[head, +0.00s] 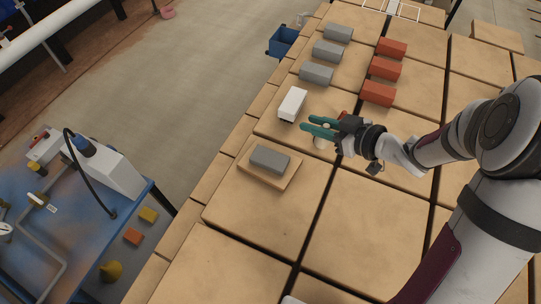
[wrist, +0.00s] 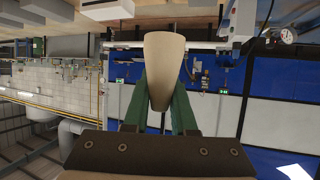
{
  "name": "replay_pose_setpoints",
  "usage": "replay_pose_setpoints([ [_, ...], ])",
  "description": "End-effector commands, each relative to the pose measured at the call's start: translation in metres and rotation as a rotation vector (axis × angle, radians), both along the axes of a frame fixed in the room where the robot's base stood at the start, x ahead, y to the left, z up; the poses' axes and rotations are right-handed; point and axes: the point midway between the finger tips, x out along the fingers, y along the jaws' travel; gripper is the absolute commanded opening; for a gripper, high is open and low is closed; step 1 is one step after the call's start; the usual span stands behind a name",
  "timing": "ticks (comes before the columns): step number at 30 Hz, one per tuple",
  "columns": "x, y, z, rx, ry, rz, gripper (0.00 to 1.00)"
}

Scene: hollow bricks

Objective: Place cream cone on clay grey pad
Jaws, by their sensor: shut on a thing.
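The cream cone (wrist: 164,62) is between the green fingers of my gripper (wrist: 161,100) in the wrist view, its wide end toward the top of the picture and its narrow end between the fingers. In the head view my gripper (head: 318,127) is shut on it, and part of the cone (head: 320,143) shows below the fingers. The rest is hidden by them. I cannot tell for sure which thing is the clay grey pad. A grey block (head: 270,159) lies on a tan board (head: 284,179), to the lower left of my gripper.
A white brick (head: 292,103) stands just left of my gripper. A small reddish-brown thing (head: 344,114) is partly hidden behind it. Grey bricks (head: 317,73) and red-orange bricks (head: 378,93) stand in two rows farther back. The near tan table tiles (head: 359,240) are clear.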

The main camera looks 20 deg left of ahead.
Motion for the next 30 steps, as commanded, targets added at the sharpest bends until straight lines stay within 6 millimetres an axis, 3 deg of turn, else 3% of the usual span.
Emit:
replay_pose_setpoints([
  [4, -0.013, 0.027, -0.012, -0.004, 0.008, 0.049, 0.0],
  [10, -0.024, 0.089, -0.05, -0.006, 0.008, 0.048, 0.0],
  [15, -0.027, 0.118, -0.068, -0.006, 0.004, 0.043, 0.0],
  [22, -0.027, 0.121, -0.107, -0.008, 0.008, 0.039, 0.0],
  [30, -0.027, 0.121, -0.11, -0.006, 0.003, 0.039, 0.0],
])
